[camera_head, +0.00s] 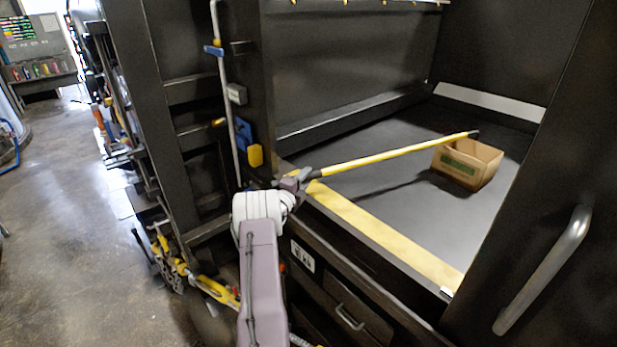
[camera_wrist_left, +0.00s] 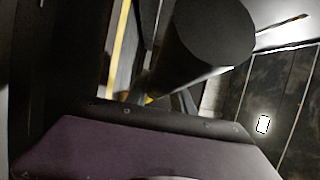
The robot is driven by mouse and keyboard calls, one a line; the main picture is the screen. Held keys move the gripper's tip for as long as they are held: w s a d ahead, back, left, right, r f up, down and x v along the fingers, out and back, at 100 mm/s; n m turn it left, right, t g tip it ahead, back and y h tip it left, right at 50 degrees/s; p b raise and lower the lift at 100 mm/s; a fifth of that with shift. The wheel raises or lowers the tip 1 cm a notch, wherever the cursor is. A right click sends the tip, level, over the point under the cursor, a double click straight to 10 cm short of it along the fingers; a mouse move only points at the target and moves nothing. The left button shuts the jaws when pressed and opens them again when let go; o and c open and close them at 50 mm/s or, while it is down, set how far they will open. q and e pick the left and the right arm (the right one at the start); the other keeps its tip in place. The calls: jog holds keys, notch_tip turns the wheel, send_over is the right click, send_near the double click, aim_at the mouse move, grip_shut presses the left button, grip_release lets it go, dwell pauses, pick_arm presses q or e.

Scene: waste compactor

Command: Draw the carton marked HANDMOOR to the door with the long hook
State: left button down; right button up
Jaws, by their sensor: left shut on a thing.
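The carton (camera_head: 466,164) is a small open-topped brown box with green marking on its front; the lettering is too small to read. It sits on the dark chamber floor, well inside the opening. The long hook (camera_head: 390,154) has a yellow pole with a dark tip, which shows at the carton's top edge; I cannot tell if it touches. My left gripper (camera_head: 297,183) is shut on the pole's dark near end, just outside the yellow sill. In the left wrist view, a thick dark cylinder (camera_wrist_left: 212,40) fills the upper middle. My right gripper is not in view.
The yellow sill (camera_head: 385,235) runs along the opening's front edge. A dark door panel with a metal handle (camera_head: 545,270) stands at the right. A vertical rod and frame (camera_head: 190,110) stand left of the opening. The chamber floor (camera_head: 400,195) around the carton is clear.

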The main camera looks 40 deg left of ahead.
pick_arm(q)
jog(key=s+a+p, duration=0.1)
jog(key=s+a, duration=0.1)
jog(key=s, duration=1.8)
jog(key=s+a+p, duration=0.2)
jog(key=s, duration=1.8)
jog(key=shift+s+a, duration=0.15)
jog(key=shift+s, duration=0.2)
dwell(0.7)
jog(key=shift+r, duration=0.15)
notch_tip(320, 180, up, 13)
jog(key=w+p, duration=0.2)
jog(key=p, duration=1.1)
